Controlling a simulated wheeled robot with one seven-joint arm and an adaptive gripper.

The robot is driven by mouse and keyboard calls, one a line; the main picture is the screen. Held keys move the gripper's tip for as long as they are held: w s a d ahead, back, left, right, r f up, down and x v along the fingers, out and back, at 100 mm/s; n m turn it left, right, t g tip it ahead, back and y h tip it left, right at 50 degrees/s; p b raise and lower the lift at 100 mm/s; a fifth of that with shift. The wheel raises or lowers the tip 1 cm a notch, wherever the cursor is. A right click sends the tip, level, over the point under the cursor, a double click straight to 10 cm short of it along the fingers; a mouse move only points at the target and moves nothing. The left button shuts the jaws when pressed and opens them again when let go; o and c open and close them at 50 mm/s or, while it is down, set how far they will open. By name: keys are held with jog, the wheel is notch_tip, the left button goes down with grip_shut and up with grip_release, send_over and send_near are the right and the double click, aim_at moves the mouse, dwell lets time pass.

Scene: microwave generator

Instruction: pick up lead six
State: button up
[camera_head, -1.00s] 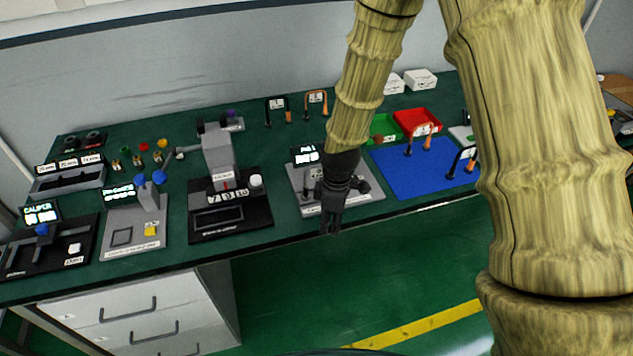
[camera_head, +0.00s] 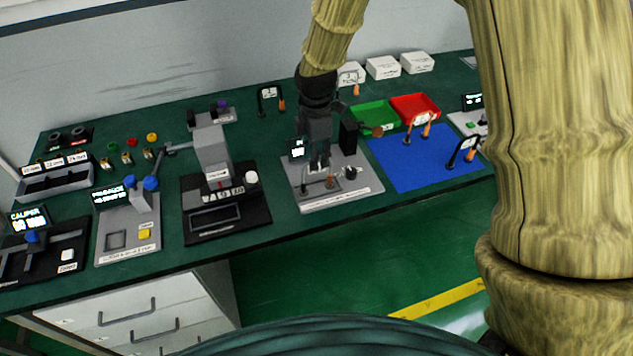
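Several bridge-shaped leads with black and orange legs and white labels are in view; I cannot read which is six. One lead (camera_head: 270,94) stands at the back of the bench. Another (camera_head: 353,79) stands farther right, partly hidden behind my arm. Two more, a lead (camera_head: 419,121) and a lead (camera_head: 464,150), are on the blue mat (camera_head: 405,172). My gripper (camera_head: 319,163) points down over the grey test fixture (camera_head: 352,195), its fingers apart with a narrow gap. Whether the fingertips touch the fixture is unclear.
A green tray (camera_head: 374,114) and a red tray (camera_head: 416,105) lie behind the mat. White boxes (camera_head: 383,67) stand at the back right. A black instrument (camera_head: 228,214) is left of the fixture. My large arm link covers the right side.

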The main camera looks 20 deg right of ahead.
jog(key=f, duration=0.1)
jog(key=f+p, duration=0.2)
jog(key=shift+w+d+f, duration=0.2)
jog(key=shift+w, duration=0.05)
jog(key=shift+f+p, duration=0.45)
jog(key=shift+f, duration=0.85)
grip_shut()
